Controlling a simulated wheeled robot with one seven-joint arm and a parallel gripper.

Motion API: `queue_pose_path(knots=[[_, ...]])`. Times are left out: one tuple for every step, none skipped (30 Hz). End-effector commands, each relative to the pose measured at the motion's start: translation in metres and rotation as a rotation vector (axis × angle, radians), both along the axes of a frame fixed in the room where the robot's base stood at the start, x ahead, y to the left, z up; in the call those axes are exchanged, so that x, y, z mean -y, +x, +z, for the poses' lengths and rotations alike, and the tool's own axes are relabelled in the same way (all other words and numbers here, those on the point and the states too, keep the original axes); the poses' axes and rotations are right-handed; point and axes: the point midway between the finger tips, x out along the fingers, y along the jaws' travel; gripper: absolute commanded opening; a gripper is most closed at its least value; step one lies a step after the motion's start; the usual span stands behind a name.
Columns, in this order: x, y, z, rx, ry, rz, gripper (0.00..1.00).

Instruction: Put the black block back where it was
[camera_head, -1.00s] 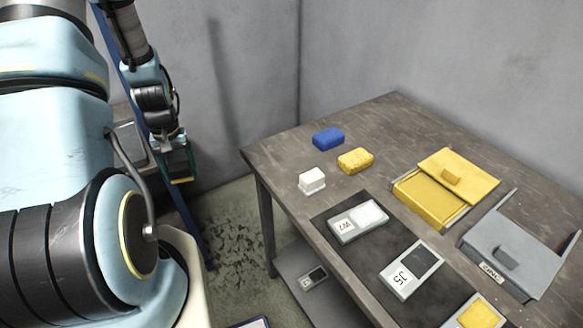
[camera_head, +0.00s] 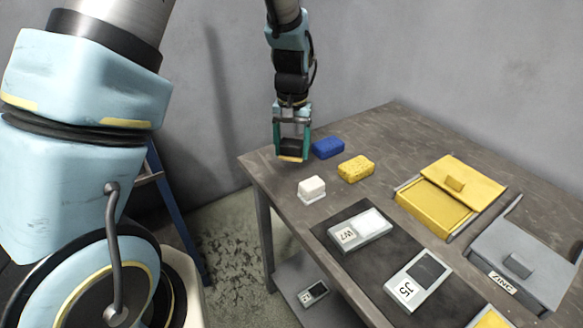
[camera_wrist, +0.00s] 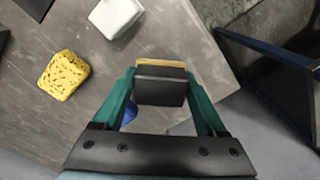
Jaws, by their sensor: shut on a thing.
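The black block (camera_head: 291,147) is held between the fingers of my gripper (camera_head: 291,140), with a tan layer along its underside. My gripper is shut on it and hangs above the table's far left corner, just left of the blue block (camera_head: 328,147). In the wrist view, the black block (camera_wrist: 160,88) sits between the teal fingertips (camera_wrist: 160,80), over the table edge area. The blue block (camera_wrist: 131,112) is partly hidden there behind the left finger. I cannot tell the exact height of the held block above the table.
On the table (camera_head: 385,130) are a yellow sponge (camera_head: 356,169), a white block (camera_head: 311,187), a W7 case (camera_head: 345,236), a dark-windowed J5 case (camera_head: 404,288), a yellow box (camera_head: 430,211) and a grey ZINC box (camera_head: 520,250). Another small case (camera_head: 313,293) lies on the lower shelf.

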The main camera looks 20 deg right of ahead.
Motion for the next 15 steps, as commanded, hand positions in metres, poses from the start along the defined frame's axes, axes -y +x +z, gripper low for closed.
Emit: queue_pose_path(knots=[[-0.001,0.000,-0.006,-0.003,0.003,0.001,0.00],[-0.001,0.000,-0.010,-0.002,0.002,0.002,0.00],[-0.001,0.000,-0.015,-0.002,0.002,0.002,0.00],[-0.001,0.000,-0.017,-0.002,0.001,0.002,0.00],[0.000,0.000,-0.019,0.000,0.000,0.002,0.00],[0.000,0.000,-0.023,-0.001,0.001,0.002,0.00],[-0.001,0.000,-0.026,-0.002,0.001,0.002,0.00],[-0.001,0.000,-0.030,-0.002,0.002,0.002,0.00],[-0.001,0.000,-0.036,-0.002,0.002,0.002,0.00],[-0.001,-0.001,-0.040,-0.003,0.002,0.002,0.00],[-0.001,0.000,-0.044,-0.002,0.002,0.001,0.00],[-0.001,0.000,-0.050,-0.002,0.002,0.001,0.00],[-0.001,0.000,-0.053,-0.002,0.001,0.001,0.00],[-0.001,0.000,-0.057,-0.001,0.001,0.001,0.00],[0.000,0.000,-0.060,0.000,0.000,0.001,0.00]])
